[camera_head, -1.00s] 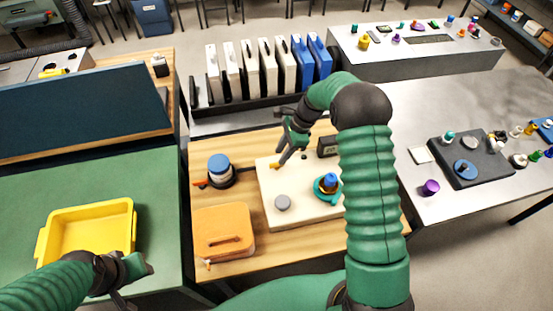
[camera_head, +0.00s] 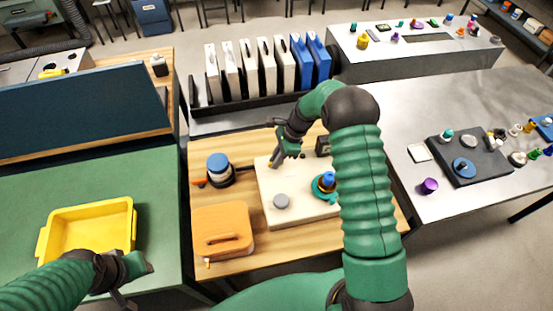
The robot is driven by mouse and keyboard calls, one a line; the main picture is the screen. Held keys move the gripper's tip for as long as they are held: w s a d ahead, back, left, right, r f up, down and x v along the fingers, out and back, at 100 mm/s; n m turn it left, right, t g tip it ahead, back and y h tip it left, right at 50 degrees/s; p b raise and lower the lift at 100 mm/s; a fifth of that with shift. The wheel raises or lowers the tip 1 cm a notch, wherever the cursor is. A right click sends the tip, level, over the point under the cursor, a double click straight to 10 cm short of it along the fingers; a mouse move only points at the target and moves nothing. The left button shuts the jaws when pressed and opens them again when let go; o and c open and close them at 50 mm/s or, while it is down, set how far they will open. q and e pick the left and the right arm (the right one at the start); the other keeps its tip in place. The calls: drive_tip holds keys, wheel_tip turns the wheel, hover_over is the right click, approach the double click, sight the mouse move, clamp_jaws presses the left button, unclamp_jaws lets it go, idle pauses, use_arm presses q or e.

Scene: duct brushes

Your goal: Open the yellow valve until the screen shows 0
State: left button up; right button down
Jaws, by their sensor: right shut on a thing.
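A cream board (camera_head: 302,209) lies on the wooden bench and carries the yellow valve (camera_head: 271,164) near its back left corner. Only a small yellow part of the valve shows beneath my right gripper (camera_head: 276,159). That gripper reaches down from the back and is shut on the valve. The small dark screen (camera_head: 323,146) stands at the back of the board, partly hidden by my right arm, and I cannot read its digits. My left gripper (camera_head: 127,276) is over the front of the green table, beside the yellow tray; its jaws are unclear.
The board also holds a grey knob (camera_head: 281,201) and a teal-and-blue fitting (camera_head: 326,183). An orange case (camera_head: 222,231) and a blue-topped canister (camera_head: 219,167) stand to the left. A yellow tray (camera_head: 91,207) sits on the green table.

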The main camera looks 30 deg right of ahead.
drive_tip(key=shift+d, duration=0.1)
drive_tip(key=shift+n, duration=0.3)
drive_tip(key=n+g, duration=0.1)
drive_tip(key=n, duration=0.2)
drive_tip(key=shift+w+g, duration=0.1)
drive_tip(key=shift+g, duration=0.2)
drive_tip(key=n+g, duration=0.1)
drive_tip(key=n, duration=0.2)
drive_tip(key=shift+n+b, duration=0.3)
drive_tip(key=shift+b, duration=0.05)
drive_tip(key=n+g, duration=0.1)
drive_tip(key=n, duration=0.1)
drive_tip(key=n+g+h+b, duration=0.1)
drive_tip(key=n, duration=0.2)
drive_tip(key=shift+w+h, duration=0.1)
drive_tip(key=shift+h, duration=0.2)
drive_tip(key=n+h+b, duration=0.1)
drive_tip(key=n, duration=0.3)
drive_tip(key=shift+r+g, duration=0.15)
drive_tip(key=shift+g, duration=0.25)
drive_tip(key=shift+n, duration=0.4)
